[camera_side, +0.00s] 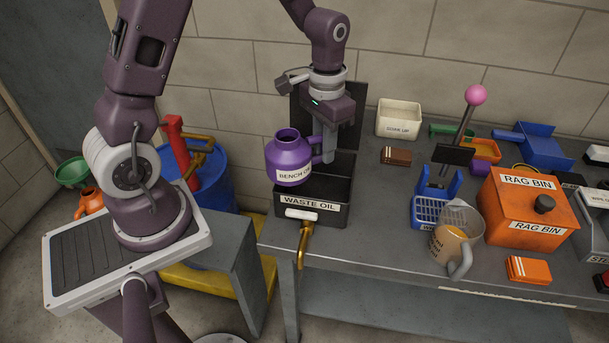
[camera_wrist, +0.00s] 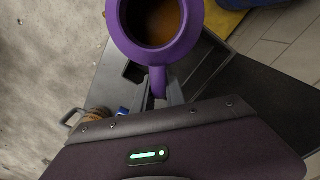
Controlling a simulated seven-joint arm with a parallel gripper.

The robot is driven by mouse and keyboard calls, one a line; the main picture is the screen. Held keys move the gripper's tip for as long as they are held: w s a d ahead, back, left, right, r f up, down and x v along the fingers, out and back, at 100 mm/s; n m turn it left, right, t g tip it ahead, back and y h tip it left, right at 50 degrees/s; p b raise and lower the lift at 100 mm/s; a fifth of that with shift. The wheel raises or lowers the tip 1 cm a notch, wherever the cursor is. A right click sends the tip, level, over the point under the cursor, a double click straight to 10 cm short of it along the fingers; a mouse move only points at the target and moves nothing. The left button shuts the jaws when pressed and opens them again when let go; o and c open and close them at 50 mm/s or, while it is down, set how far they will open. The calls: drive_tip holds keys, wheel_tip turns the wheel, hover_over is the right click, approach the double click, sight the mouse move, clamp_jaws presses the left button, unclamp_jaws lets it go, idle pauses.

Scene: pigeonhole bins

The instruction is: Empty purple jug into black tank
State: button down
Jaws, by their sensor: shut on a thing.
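The purple jug (camera_side: 289,158), labelled "BENCH OIL", is held upright above the black tank (camera_side: 325,209), labelled "WASTE OIL". My gripper (camera_side: 325,152) is shut on the jug at its right side in the side view. In the wrist view the jug (camera_wrist: 157,60) shows from above with brown liquid inside, and my gripper (camera_wrist: 165,92) closes on its handle. The tank has a raised black lid or back panel (camera_side: 352,118) behind it and a brass tap with a white handle (camera_side: 303,230) at its front. The inside of the tank is mostly hidden by the jug.
A blue drum (camera_side: 210,180) stands left of the bench. The bench between tank and basket is clear.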

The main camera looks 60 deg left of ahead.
drive_tip(key=shift+w, duration=0.1)
drive_tip(key=w+d+m, duration=0.2)
drive_tip(key=w+d, duration=0.2)
drive_tip(key=w, duration=0.5)
drive_tip(key=w+d+m, duration=0.2)
drive_tip(key=w+d, duration=0.2)
drive_tip(key=w, duration=0.4)
drive_tip(key=s+a+r+t+h, duration=0.5)
drive_tip(key=s+r+t+h, duration=0.2)
drive_tip(key=t, duration=0.7)
drive_tip(key=shift+s+a+r+m+h, duration=0.3)
drive_tip(key=shift+s+a+h, duration=0.1)
drive_tip(key=shift+s+h, duration=0.55)
drive_tip(key=shift+w, duration=0.1)
